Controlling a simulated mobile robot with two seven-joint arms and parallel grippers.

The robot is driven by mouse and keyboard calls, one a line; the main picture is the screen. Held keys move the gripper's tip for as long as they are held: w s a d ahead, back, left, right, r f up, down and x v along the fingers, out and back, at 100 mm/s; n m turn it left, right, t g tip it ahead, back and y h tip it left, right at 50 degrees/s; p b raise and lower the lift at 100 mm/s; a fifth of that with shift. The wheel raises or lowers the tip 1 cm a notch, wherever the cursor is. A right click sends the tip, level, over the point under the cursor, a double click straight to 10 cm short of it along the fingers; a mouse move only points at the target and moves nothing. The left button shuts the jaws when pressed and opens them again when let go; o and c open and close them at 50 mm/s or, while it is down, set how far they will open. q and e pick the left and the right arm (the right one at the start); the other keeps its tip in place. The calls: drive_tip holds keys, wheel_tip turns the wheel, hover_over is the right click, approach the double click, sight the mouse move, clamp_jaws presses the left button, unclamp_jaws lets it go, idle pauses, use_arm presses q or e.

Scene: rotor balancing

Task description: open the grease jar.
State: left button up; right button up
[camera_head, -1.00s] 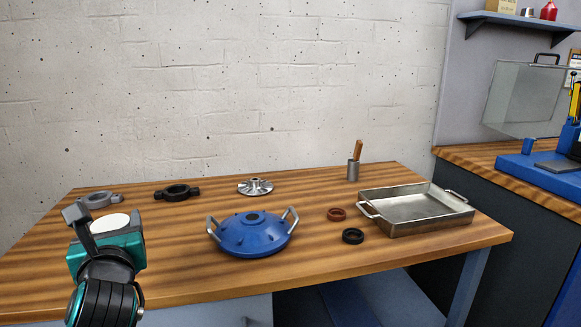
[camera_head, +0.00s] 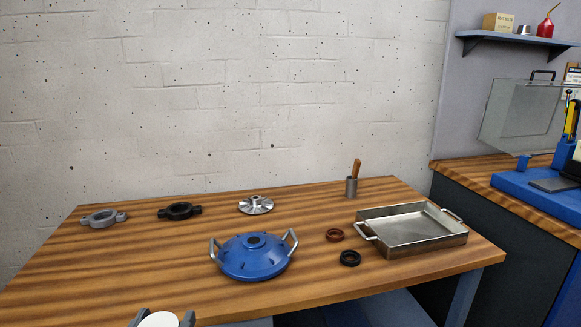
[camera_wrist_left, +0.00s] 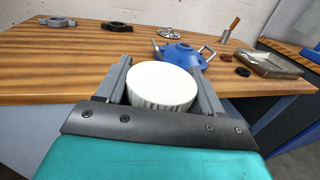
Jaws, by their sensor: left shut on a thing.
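My left gripper (camera_head: 160,321) is at the bottom edge of the head view, in front of the table's near edge. It is shut on a white round lid (camera_wrist_left: 162,85) with a ribbed side, which looks like the grease jar's lid. The lid sits between the two grey fingers in the left wrist view, and its white top also shows in the head view (camera_head: 158,319). I cannot tell whether a jar body is under it. No other grease jar shows on the table. My right gripper is not in view.
The wooden table (camera_head: 110,270) holds a blue domed housing (camera_head: 250,260), a silver flanged part (camera_head: 256,205), two clamp rings (camera_head: 178,211), a red ring (camera_head: 334,235), a black ring (camera_head: 350,258), a metal tray (camera_head: 410,235) and a brush cup (camera_head: 351,188). Its left front is clear.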

sight(162, 323)
use_arm(q)
wheel_tip(162, 323, up, 3)
drive_tip(key=shift+s+r+p, duration=0.15)
drive_tip(key=shift+p, duration=1.1)
drive_tip(key=shift+r+p, duration=0.35)
drive_tip(key=shift+p, duration=0.25)
drive_tip(key=shift+d, duration=0.2)
drive_tip(key=s+d+m+g+h, duration=0.1)
drive_tip(key=d+m+g+h, duration=0.3)
drive_tip(key=d+m+h, duration=0.3)
drive_tip(key=d+r+h, duration=0.1)
drive_tip(key=d+h, duration=0.3)
drive_tip(key=d, duration=0.2)
drive_tip(key=shift+m, duration=0.4)
drive_tip(key=shift+s+d+h, duration=0.1)
drive_tip(key=shift+d+h, duration=0.2)
drive_tip(key=shift+d, duration=0.05)
clamp_jaws()
